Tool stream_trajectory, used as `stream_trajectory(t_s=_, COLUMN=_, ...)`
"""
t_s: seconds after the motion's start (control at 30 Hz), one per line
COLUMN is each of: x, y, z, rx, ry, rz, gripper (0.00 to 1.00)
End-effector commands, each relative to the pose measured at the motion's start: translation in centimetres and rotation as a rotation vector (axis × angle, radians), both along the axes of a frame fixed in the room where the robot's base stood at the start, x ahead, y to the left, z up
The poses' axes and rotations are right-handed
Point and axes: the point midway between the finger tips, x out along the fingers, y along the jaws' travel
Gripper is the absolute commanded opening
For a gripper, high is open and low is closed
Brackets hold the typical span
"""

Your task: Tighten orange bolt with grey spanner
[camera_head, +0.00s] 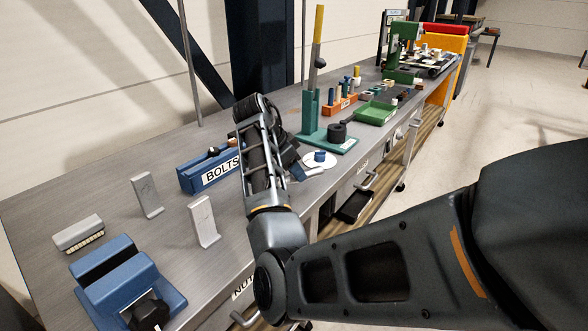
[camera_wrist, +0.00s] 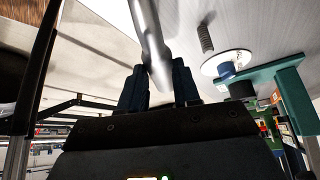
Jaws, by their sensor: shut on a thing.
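In the wrist view my gripper (camera_wrist: 160,82) is shut on a smooth grey metal bar, which appears to be the grey spanner (camera_wrist: 149,32). The bar runs up out of the frame, so its working end is not visible. In the head view my forearm and wrist hide most of the gripper and the spanner. A dark threaded rod (camera_wrist: 206,39) shows right of the spanner in the wrist view, apart from it. I cannot tell whether it belongs to the bolt. I cannot make out an orange bolt in either view.
A white disc with a blue cylinder (camera_head: 319,157) lies beside a green press stand (camera_head: 327,136). Left of my arm are a blue BOLTS bin (camera_head: 192,180), two grey upright holders (camera_head: 205,221) and a blue vise-like block (camera_head: 120,283). A green tray (camera_head: 376,113) stands farther back.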

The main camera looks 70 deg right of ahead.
Motion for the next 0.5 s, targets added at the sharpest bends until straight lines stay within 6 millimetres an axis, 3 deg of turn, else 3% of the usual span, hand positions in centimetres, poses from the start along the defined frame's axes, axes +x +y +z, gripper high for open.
stream_trajectory(t_s=0.5, x=-0.33, y=0.34, z=0.04, rx=0.001, ry=-0.001, rz=-0.048, gripper=0.0)
